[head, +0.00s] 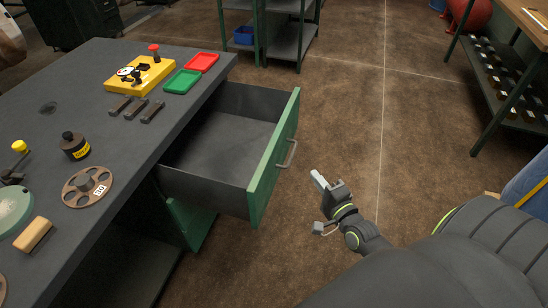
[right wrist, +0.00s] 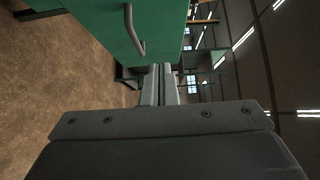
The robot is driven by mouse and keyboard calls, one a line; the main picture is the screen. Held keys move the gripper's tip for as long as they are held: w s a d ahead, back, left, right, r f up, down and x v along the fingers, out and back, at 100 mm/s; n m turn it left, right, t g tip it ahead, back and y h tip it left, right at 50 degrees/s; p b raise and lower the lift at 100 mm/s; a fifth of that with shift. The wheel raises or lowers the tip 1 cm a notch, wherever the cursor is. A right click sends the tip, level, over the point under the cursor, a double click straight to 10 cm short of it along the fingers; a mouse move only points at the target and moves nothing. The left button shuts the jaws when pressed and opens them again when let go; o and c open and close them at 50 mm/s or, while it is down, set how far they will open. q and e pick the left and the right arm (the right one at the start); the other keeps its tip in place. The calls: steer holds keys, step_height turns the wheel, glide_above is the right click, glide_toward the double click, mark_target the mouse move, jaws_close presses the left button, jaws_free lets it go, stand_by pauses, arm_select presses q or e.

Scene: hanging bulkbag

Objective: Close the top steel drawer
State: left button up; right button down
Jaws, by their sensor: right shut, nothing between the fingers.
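The top steel drawer (head: 222,147) is pulled out from under the dark workbench and is empty inside. Its green front (head: 275,160) carries a grey bar handle (head: 287,154). My right gripper (head: 317,175) is just to the right of the drawer front and a little below the handle in the head view, apart from it. Its fingers are together and hold nothing. In the right wrist view the shut fingers (right wrist: 158,85) point forward, with the green drawer front (right wrist: 105,22) and its handle (right wrist: 133,32) above and left of them. My left gripper is not in view.
The workbench top (head: 150,150) carries a yellow box (head: 150,76), a red tray (head: 202,62), a green tray (head: 183,81), a dark bottle (head: 75,146) and a disc (head: 88,187). Brown floor (head: 350,110) right of the drawer is clear. A shelf unit (head: 290,35) stands behind.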

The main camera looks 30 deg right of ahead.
glide_toward(280, 146)
steer(key=w+d, duration=0.3)
steer(key=w, duration=0.1)
steer(key=w+a+p, duration=0.1)
steer(key=shift+w+a, duration=0.3)
steer(key=shift+w+a+f, duration=0.1)
steer(key=shift+w+a, duration=0.15)
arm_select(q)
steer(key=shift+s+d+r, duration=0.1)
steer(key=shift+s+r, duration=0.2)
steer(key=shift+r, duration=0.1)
arm_select(e)
steer(key=shift+w+a, duration=0.1)
